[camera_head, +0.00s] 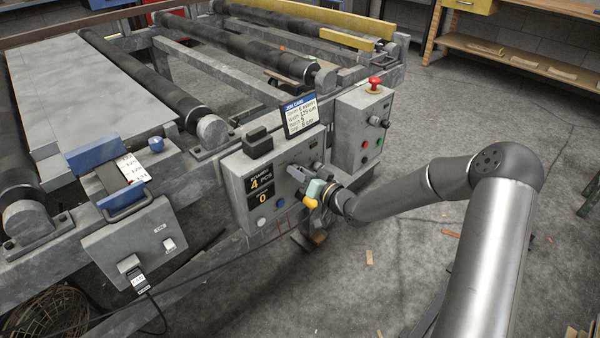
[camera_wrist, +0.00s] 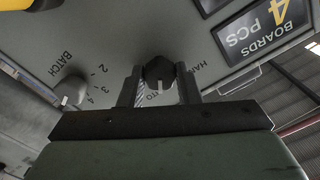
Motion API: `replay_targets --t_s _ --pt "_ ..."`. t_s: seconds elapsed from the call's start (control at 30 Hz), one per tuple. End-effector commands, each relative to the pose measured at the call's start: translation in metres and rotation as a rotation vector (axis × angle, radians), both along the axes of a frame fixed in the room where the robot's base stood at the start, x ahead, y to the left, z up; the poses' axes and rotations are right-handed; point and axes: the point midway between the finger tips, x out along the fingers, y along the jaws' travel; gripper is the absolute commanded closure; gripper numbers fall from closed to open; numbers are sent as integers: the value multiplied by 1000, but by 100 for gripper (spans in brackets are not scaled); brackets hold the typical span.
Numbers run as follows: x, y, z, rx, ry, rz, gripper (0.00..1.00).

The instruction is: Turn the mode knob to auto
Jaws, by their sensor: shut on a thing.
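The mode knob (camera_wrist: 158,70) is dark, with a pale pointer line, on the grey control panel (camera_head: 236,200). In the wrist view it sits between the two fingers of my gripper (camera_wrist: 159,78), which are shut on it from both sides. The pointer line points down in that view, toward the partly hidden AUTO label (camera_wrist: 153,92). The HAND label (camera_wrist: 200,68) is at the right, partly behind a finger. I cannot tell whether the pointer lines up exactly with AUTO. In the head view my gripper (camera_head: 303,177) is at the panel's right part and hides the knob.
A BATCH knob (camera_wrist: 71,90) with numbers is beside the mode knob. The panel display (camera_head: 260,188) shows 4 boards and 0. A job card (camera_head: 300,116) stands on top. A box with a red emergency button (camera_head: 375,84) is to the right.

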Motion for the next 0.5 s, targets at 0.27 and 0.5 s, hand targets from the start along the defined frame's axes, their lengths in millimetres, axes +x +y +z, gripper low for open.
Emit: replay_targets --t_s 0.27,0.5 --pt "0 0 -1 -1 2 0 48" --pt "-1 -2 0 -1 1 0 48"
